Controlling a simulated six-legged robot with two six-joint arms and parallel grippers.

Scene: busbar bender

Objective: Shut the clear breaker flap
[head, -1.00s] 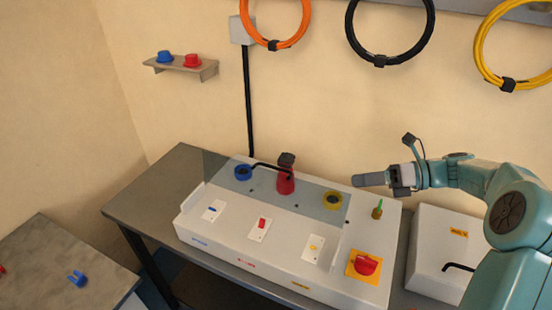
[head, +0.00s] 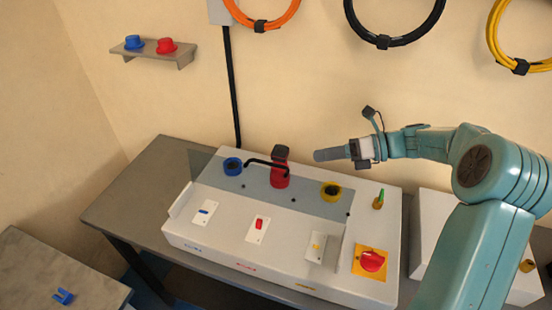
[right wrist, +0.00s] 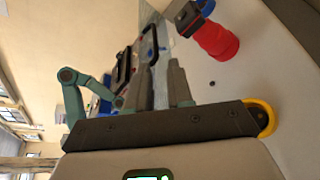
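The clear breaker flap (head: 310,205) is a see-through grey sheet on the white bender box (head: 200,236). It stands raised, its far left corner reaching past the box. A black bar handle (head: 266,164) is on its far edge, and a black loop, likely the same handle, shows in the right wrist view (right wrist: 154,42). Blue, red (head: 259,224) and yellow breakers lie uncovered in front. My right gripper (head: 328,155) hovers behind and right of the handle, apart from it. In the right wrist view its fingers (right wrist: 160,88) stand apart with nothing between.
A red post (head: 280,170), a blue ring (head: 232,166) and a yellow ring (head: 330,191) stand on the box behind the flap. A red rotary switch (head: 372,262) and a green-tipped peg (head: 378,200) are at right. Cable coils hang above.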

